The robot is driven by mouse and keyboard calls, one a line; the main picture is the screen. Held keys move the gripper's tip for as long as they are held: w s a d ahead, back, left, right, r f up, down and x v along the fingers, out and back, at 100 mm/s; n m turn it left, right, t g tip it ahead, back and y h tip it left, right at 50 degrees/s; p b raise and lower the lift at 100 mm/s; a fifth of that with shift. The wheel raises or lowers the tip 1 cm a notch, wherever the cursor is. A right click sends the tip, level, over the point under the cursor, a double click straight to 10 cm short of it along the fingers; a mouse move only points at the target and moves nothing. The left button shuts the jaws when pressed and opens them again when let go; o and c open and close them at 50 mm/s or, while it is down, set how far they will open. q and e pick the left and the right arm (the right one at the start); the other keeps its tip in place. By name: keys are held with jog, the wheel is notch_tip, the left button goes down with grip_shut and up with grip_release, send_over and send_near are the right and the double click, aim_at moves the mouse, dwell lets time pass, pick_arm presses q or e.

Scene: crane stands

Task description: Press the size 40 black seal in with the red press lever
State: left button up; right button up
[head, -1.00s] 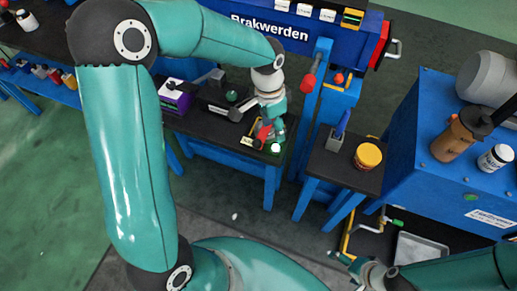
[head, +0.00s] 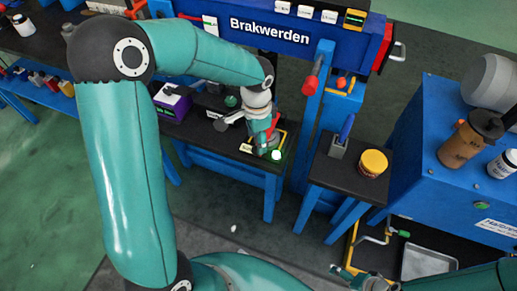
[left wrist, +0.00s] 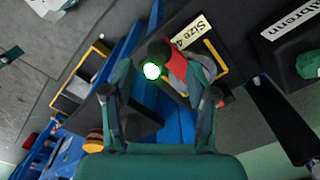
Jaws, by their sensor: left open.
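A red press lever with a dark end shows in the left wrist view (left wrist: 182,66) just beyond my left fingertips. In the head view its red part (head: 274,121) is beside my left gripper (head: 264,140), which partly covers it. My left gripper (left wrist: 160,92) is open, its two fingers apart, with nothing held between them. A label reading "Size 4", cut off, lies behind the lever (left wrist: 190,32) in a yellow-edged frame. I cannot make out the black seal. My right gripper (head: 352,274) is at the bottom right of the head view, partly cut off; its opening is unclear.
A green-glowing lamp (head: 276,155) is at the front corner of the dark-topped blue bench (head: 215,146). A small blue stand (head: 330,175) to the right holds a yellow-lidded jar (head: 373,163). A blue post with a red handle (head: 314,74) stands behind it.

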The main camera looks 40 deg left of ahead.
pick_arm(q)
jog(key=shift+f, duration=2.15)
grip_shut()
jog(key=shift+d, duration=0.1)
